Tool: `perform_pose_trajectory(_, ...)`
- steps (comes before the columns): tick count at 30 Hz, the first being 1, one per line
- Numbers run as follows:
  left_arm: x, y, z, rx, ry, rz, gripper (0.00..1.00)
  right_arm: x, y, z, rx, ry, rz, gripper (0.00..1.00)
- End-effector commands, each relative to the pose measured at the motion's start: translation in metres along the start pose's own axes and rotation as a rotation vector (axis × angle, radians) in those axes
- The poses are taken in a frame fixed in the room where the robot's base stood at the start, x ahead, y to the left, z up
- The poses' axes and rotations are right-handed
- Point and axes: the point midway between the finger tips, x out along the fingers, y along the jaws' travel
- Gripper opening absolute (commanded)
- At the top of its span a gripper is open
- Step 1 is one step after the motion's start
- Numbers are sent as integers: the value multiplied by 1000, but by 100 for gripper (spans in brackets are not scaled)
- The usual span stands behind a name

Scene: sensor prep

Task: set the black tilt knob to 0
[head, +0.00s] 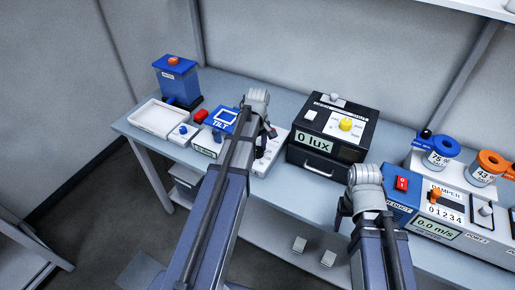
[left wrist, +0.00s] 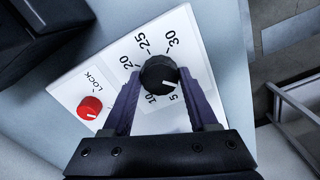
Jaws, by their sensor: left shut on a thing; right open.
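The black tilt knob (left wrist: 158,71) sits on a white panel (left wrist: 205,45) in the left wrist view. Its white pointer mark aims close to the 5 on the printed scale. The 10, 20, 25 and 30 also show; the 0 is not visible. My left gripper (left wrist: 161,82) is shut on the knob, one finger on each side. In the head view my left gripper (head: 268,131) is over the white panel (head: 262,168), and the knob cannot be made out there. My right gripper (head: 345,215) is open, in front of the bench's right part, holding nothing.
A red LOCK knob (left wrist: 90,107) is on the same panel, left of my left gripper. A black lux meter box (head: 325,172) stands right of the panel. A blue TILT unit (head: 221,121) and white tray (head: 158,117) are to the left. A damper unit (head: 440,217) is at right.

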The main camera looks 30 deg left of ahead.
Motion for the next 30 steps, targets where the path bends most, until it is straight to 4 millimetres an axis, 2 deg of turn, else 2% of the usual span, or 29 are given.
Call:
perform_pose_trajectory(3, 0, 0, 0, -1, 0, 0, 4, 0, 0, 0, 0, 0, 0, 64)
perform_pose_trajectory(4, 0, 0, 0, -1, 0, 0, 60, 0, 0, 0, 0, 0, 0, 64)
perform_pose_trajectory(12, 0, 0, 0, 0, 0, 0, 89, 0, 0, 0, 0, 0, 0, 64)
perform_pose_trajectory(23, -3, 0, 0, 1, 0, 0, 89, -3, 0, 0, 0, 0, 0, 64)
perform_pose_trajectory(30, -23, 0, 0, 1, 0, 0, 89, -23, 2, 1, 0, 0, 0, 64)
